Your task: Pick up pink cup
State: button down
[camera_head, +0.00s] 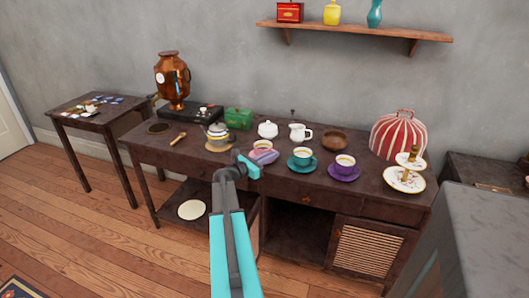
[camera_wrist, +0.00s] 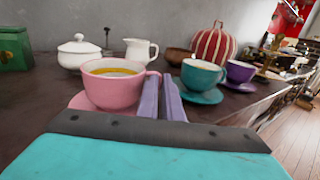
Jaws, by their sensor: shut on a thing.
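The pink cup (camera_wrist: 112,90), with amber liquid inside, is upright at the left of my gripper (camera_wrist: 164,82) in the wrist view. The two purple fingers are close together on the cup's handle side, and they hide most of the handle. The pink saucer (camera_wrist: 80,101) shows under and beside the cup; whether the cup touches it I cannot tell. In the head view my turquoise arm reaches over the table's front edge to the pink cup (camera_head: 261,145) and the pink saucer (camera_head: 270,158).
A teal cup (camera_head: 302,155) and a purple cup (camera_head: 345,162) stand on saucers to the right. A white sugar bowl (camera_head: 267,130) and a white creamer (camera_head: 300,132) stand behind. A teapot (camera_head: 217,133) and a green box (camera_head: 238,118) are to the left.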

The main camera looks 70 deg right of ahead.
jog(key=shift+r, duration=0.4)
jog(key=shift+r, duration=1.45)
jog(key=a+r+b, duration=0.1)
jog(key=a, duration=1.4)
jog(key=shift+w+a+r, duration=0.2)
jog(key=shift+w+a, duration=0.2)
jog(key=shift+w+a, duration=0.1)
